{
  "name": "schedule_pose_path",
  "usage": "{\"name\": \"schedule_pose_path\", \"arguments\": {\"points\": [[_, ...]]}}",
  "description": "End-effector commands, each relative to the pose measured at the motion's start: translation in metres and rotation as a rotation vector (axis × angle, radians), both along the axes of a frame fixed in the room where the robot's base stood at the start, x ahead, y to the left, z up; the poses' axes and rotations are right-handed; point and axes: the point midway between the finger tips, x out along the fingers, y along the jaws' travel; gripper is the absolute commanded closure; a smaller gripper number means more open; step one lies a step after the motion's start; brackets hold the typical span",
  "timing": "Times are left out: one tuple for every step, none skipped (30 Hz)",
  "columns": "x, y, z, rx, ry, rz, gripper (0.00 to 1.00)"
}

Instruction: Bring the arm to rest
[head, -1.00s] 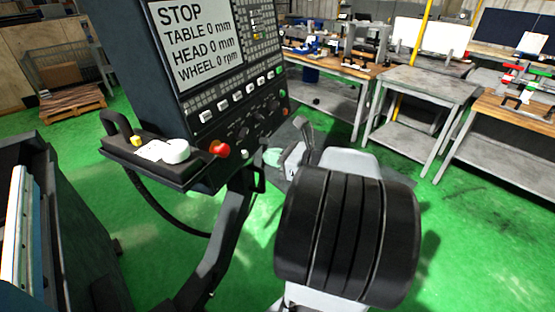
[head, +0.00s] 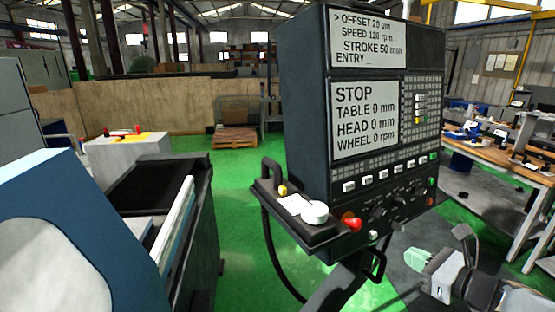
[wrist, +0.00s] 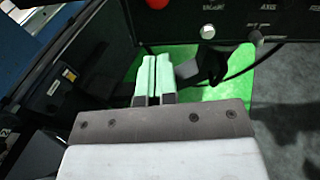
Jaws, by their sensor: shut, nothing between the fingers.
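My gripper (head: 415,258) shows at the lower right of the head view, with pale green fingers pointing left. It is below and to the right of the control panel (head: 312,120), apart from it in the picture. In the wrist view, the two fingers of my gripper (wrist: 154,75) lie side by side, shut and empty. Part of my arm shows behind the gripper, cut off by the frame's lower right corner. The panel's screen reads STOP, with table, head and wheel at 0.
A red button (head: 351,222) and a shelf with a white round item (head: 314,212) stick out from the panel. A blue machine cover (head: 110,200) fills the lower left. A workbench (head: 500,160) stands at right. Green floor (head: 240,180) is open behind the panel.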

Motion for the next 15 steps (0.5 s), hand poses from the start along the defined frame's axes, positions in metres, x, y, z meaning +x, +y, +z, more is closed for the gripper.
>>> {"name": "schedule_pose_path", "arguments": {"points": [[-0.004, 0.001, -0.014, -0.095, 0.034, 0.032, 1.00], [-0.008, 0.003, -0.024, -0.163, 0.061, 0.061, 1.00], [-0.016, 0.005, -0.037, -0.267, 0.098, 0.110, 1.00], [-0.021, 0.009, -0.046, -0.353, 0.126, 0.160, 1.00], [-0.025, 0.015, -0.055, -0.445, 0.150, 0.225, 1.00], [-0.032, 0.025, -0.066, -0.576, 0.177, 0.328, 1.00], [-0.037, 0.032, -0.073, -0.678, 0.193, 0.416, 1.00], [-0.041, 0.040, -0.080, -0.782, 0.204, 0.511, 1.00], [-0.047, 0.050, -0.086, -0.923, 0.207, 0.645, 1.00], [-0.052, 0.056, -0.090, -1.033, 0.203, 0.752, 1.00], [-0.055, 0.063, -0.093, -1.142, 0.192, 0.862, 1.00], [-0.059, 0.070, -0.096, -1.293, 0.168, 1.011, 1.00], [-0.061, 0.076, -0.096, -1.402, 0.142, 1.122, 1.00], [-0.063, 0.081, -0.095, -1.504, 0.112, 1.224, 1.00], [-0.063, 0.088, -0.093, -1.627, 0.069, 1.341, 1.00]]}}
